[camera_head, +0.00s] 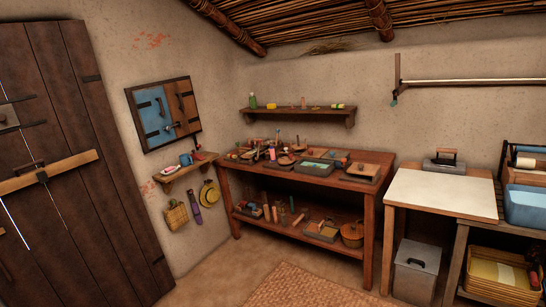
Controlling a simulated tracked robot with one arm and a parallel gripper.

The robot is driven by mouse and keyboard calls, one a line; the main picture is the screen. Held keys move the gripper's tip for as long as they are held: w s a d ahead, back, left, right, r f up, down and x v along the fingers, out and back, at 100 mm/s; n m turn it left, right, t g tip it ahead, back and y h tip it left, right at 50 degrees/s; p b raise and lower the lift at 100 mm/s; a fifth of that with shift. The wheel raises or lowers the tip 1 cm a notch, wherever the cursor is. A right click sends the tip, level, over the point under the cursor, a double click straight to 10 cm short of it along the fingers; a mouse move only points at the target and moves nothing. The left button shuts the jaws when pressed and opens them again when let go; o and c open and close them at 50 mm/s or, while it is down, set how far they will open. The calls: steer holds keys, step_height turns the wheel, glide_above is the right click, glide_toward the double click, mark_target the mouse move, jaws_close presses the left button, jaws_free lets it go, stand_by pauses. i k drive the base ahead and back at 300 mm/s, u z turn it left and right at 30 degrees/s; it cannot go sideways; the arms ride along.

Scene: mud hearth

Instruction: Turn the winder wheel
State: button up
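I cannot pick out a winder wheel for certain in this view. A wooden workbench (305,175) stands in the far corner, its top crowded with small items too small to name surely. At the right edge a dark frame holds a pale roll (527,162), cut off by the picture's edge. A long pale rod (475,81) runs along the right wall from a wooden bracket (397,80). My gripper is not in view.
A dark plank door (85,120) with a wooden bar (75,168) fills the left. A white-topped table (440,192) and a blue basin (526,205) stand right. A small shelf (172,176) juts from the left wall. A woven mat (310,287) lies on clear floor.

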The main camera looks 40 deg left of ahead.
mark_target(289, 159)
steer(key=u, duration=1.75)
steer(key=i, duration=4.6)
steer(key=z, duration=1.2)
